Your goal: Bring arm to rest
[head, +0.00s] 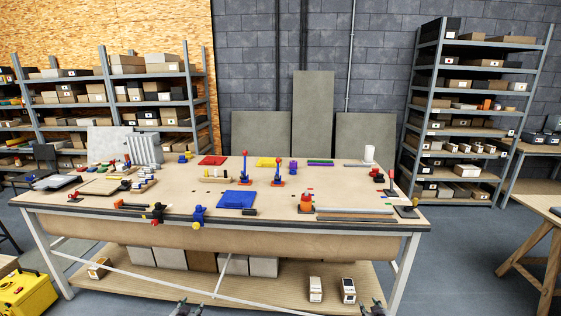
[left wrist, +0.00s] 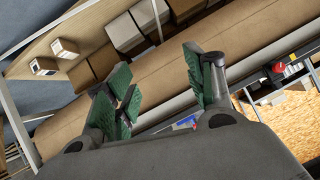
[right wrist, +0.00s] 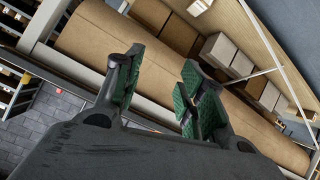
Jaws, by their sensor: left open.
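My left gripper (head: 187,309) shows only as a tip at the bottom edge of the head view, in front of the workbench and below its top. In the left wrist view my left gripper (left wrist: 161,84) has its green-padded fingers spread apart with nothing between them. My right gripper (head: 374,309) also just shows at the bottom edge of the head view, further right. In the right wrist view my right gripper (right wrist: 158,80) has its green-padded fingers apart and empty. Both grippers appear clear of the workbench (head: 330,191). Most of both arms is out of view.
The workbench top carries red (head: 213,160), yellow (head: 268,162) and blue (head: 237,199) panels, red-and-blue posts (head: 278,178) and several small tools. Its lower shelf (head: 268,287) holds boxes. A yellow case (head: 27,295) stands at left, a wooden trestle table (head: 540,213) at right.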

